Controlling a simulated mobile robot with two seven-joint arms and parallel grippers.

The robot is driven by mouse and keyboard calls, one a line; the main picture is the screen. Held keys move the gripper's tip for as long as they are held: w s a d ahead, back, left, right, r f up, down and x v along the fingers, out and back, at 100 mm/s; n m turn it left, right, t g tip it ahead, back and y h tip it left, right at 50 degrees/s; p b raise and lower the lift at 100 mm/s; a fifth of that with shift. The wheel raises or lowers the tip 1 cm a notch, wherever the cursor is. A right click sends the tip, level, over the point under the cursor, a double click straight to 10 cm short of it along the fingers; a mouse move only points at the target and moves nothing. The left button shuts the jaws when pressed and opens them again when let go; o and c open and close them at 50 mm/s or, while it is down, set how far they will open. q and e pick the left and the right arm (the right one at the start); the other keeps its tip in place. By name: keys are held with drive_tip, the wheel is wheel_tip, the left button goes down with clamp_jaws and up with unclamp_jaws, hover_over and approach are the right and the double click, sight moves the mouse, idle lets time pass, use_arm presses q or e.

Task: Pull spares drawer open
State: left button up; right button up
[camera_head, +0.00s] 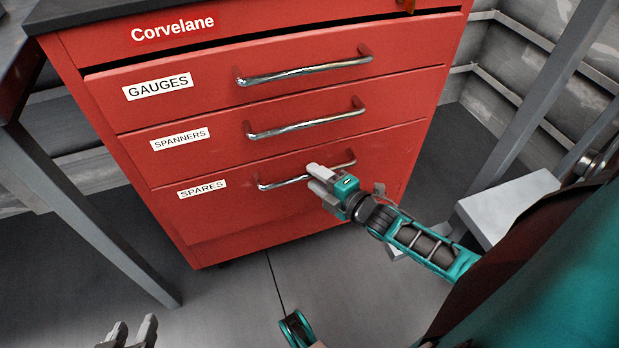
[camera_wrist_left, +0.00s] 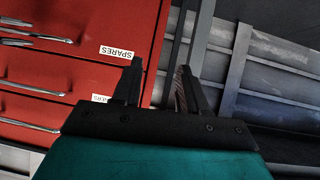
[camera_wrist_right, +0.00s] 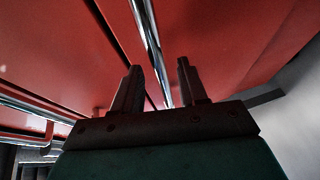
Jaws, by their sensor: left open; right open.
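The spares drawer (camera_head: 285,208) is the lowest labelled drawer of the red cabinet and sits flush with its front. Its white SPARES label (camera_head: 202,188) also shows in the left wrist view (camera_wrist_left: 117,53). Its chrome bar handle (camera_head: 280,183) is partly hidden behind my right gripper (camera_head: 313,178). The right gripper is open at that handle. In the right wrist view the handle (camera_wrist_right: 150,45) runs between the open fingers; contact cannot be told. My left gripper (camera_head: 135,324) is open and empty, low at the front left, away from the cabinet.
The gauges drawer (camera_head: 210,85) and spanners drawer (camera_head: 225,130) are shut above, each with a projecting handle. A grey table leg (camera_head: 95,225) stands left of the cabinet. A grey post (camera_head: 530,115) stands at right. The floor in front of the cabinet (camera_head: 225,295) is clear.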

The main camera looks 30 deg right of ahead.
drive_tip(key=shift+b+x, duration=0.35)
drive_tip(key=shift+x, duration=1.1)
clamp_jaws()
